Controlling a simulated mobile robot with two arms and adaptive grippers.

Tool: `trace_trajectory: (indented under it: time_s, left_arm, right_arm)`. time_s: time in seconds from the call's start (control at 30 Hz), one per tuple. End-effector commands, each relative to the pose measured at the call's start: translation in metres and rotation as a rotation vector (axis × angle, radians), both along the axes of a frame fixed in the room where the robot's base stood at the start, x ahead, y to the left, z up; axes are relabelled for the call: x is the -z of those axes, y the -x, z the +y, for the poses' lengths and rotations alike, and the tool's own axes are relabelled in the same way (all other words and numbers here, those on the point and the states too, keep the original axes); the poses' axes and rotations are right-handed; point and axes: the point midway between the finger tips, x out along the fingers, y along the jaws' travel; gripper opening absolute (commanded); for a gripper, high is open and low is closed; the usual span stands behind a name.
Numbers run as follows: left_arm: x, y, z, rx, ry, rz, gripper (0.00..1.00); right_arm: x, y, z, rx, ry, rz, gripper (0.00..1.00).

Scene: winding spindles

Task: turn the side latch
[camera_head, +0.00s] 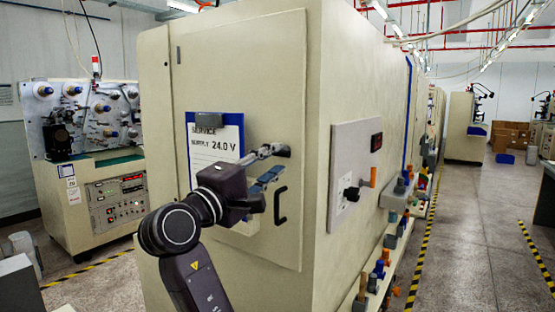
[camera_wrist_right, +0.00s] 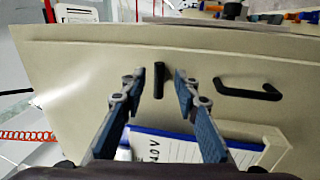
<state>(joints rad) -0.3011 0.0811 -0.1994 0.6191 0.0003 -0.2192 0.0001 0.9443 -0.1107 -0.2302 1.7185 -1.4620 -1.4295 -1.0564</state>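The side latch (camera_wrist_right: 159,80) is a small black bar on the beige cabinet door. In the right wrist view it stands between the two fingertips of my right gripper, with a gap on each side. My right gripper (camera_wrist_right: 158,90) is open and empty, its fingers pointing at the door. In the head view my right gripper (camera_head: 272,164) is close to the door's right part and largely covers the latch area. A black C-shaped handle (camera_head: 280,206) is below the gripper there; it also shows in the wrist view (camera_wrist_right: 248,88). My left gripper is not in view.
A blue-framed service sheet (camera_head: 208,142) is on the door (camera_head: 240,85) beside my gripper. A side panel (camera_head: 352,165) with a black knob is around the cabinet's right corner. Several coloured spindles stand further right. The aisle floor (camera_head: 475,235) at right is clear.

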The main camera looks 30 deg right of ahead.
Motion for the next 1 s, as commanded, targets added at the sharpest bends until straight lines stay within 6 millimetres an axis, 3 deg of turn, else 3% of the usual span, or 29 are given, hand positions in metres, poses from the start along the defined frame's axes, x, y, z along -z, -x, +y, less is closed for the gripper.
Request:
trace_trajectory:
  time_s: [0.2, 0.43, 0.6, 1.0]
  left_arm:
    - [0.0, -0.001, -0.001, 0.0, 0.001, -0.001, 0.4]
    - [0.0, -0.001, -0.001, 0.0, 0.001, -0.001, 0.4]
    - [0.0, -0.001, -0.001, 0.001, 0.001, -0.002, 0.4]
    - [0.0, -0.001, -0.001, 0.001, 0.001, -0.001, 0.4]
  right_arm:
    - [0.011, 0.017, 0.045, -0.005, -0.002, 0.002, 0.29]
    - [0.018, 0.031, 0.079, -0.003, -0.001, 0.002, 0.29]
    - [0.02, 0.036, 0.088, -0.001, -0.002, 0.002, 0.29]
    - [0.02, 0.036, 0.089, -0.001, -0.001, 0.002, 0.29]
